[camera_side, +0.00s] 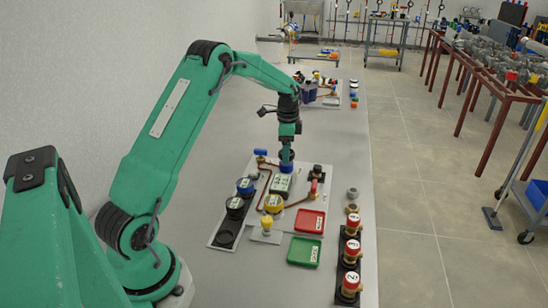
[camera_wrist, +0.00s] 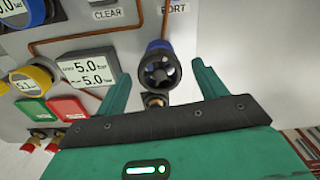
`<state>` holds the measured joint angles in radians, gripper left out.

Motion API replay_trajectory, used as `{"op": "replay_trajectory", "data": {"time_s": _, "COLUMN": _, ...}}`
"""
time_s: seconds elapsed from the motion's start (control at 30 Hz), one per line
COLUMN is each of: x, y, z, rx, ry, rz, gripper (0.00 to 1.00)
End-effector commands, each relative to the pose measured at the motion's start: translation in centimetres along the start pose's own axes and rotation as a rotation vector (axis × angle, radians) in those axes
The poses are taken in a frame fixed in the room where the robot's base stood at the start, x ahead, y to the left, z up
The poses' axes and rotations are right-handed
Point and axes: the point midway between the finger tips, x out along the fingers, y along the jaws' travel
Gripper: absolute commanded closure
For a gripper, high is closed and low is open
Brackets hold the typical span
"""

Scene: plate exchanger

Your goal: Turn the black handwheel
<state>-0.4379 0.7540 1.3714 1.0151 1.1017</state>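My gripper (camera_wrist: 162,80) is open, with one green finger on either side of the wheel in the picture. I see no clear contact with the rim. In the side view my gripper (camera_side: 287,150) hangs over the far part of the panel, just beyond the display box. A separate dark part (camera_side: 317,173) stands to its right there; I cannot tell whether it is also a wheel.
The 5.0 bar display box (camera_wrist: 87,68) and copper pipe are close by. Several red-capped parts (camera_side: 351,247) stand at the table's right edge.

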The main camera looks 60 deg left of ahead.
Motion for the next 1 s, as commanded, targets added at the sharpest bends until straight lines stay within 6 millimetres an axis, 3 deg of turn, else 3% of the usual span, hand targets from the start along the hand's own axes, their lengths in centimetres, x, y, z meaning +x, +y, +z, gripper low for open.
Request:
{"op": "replay_trajectory", "data": {"time_s": 0.43, "x": -0.6, "y": 0.0, "z": 0.0, "rx": -0.001, "ry": 0.000, "rz": -0.001, "gripper": 0.30}}
{"op": "replay_trajectory", "data": {"time_s": 1.0, "x": -7.0, "y": 0.0, "z": 0.0, "rx": 0.000, "ry": 0.001, "rz": -0.001, "gripper": 0.30}}
